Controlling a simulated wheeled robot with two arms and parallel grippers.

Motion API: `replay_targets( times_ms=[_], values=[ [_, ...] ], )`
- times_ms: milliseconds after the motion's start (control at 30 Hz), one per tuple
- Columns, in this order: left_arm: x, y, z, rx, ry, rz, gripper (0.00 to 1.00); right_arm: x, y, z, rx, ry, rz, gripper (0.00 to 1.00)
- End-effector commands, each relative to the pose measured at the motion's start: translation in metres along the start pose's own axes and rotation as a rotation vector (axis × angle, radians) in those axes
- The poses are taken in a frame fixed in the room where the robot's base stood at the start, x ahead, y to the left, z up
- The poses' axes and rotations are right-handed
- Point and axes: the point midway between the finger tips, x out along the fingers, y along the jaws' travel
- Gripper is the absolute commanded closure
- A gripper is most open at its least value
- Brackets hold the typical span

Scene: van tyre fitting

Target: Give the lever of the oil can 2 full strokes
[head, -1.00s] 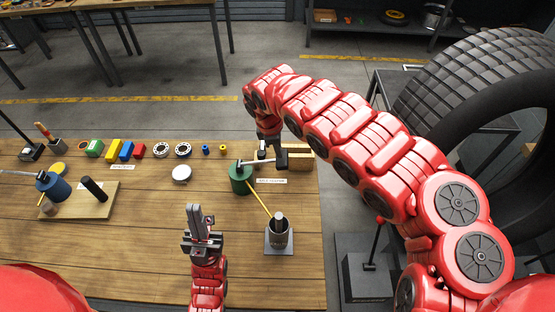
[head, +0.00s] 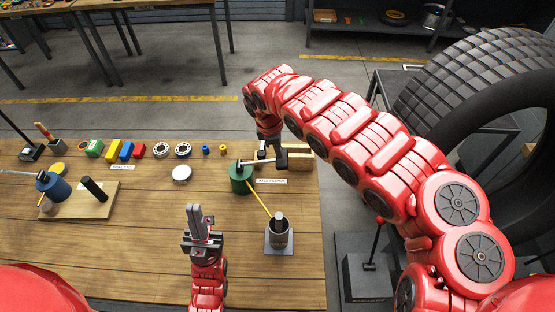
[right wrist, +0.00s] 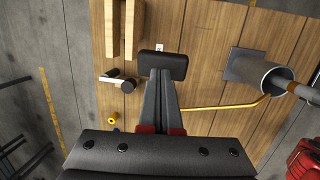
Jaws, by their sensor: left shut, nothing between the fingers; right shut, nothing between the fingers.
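The green oil can (head: 240,180) stands on the wooden bench, with a yellow spout (head: 257,199) running towards a grey cup (head: 278,236). Its lever (head: 262,162) sticks out to the right and ends in a black pad (head: 281,160). My right gripper (head: 268,152) is at the lever, partly hidden by its own arm. In the right wrist view the shut fingers (right wrist: 164,80) reach to the black pad (right wrist: 163,64); I cannot tell whether they touch it. The can's body is hidden there. My left gripper (head: 202,234) is shut and empty above the bench front.
A blue can (head: 54,187) and a board (head: 92,203) with a black peg stand at the left. Coloured blocks (head: 126,150) and rings line the back.

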Motion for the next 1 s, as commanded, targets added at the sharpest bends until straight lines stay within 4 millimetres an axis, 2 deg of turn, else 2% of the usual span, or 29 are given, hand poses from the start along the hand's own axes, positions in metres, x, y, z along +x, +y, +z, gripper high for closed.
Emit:
replay_targets(
  times_ms=[367,800,1000],
  values=[
    [0.000,0.000,0.000,0.000,0.000,0.000,1.00,0.001,0.000,0.000,0.000,0.000,0.000,1.00],
    [-0.008,0.000,0.001,0.000,0.000,0.000,1.00,0.019,-0.003,0.003,0.000,-0.001,-0.002,1.00],
    [-0.008,0.000,0.001,0.000,0.000,0.000,1.00,0.020,-0.003,0.004,0.000,-0.001,-0.001,1.00]
  ],
)
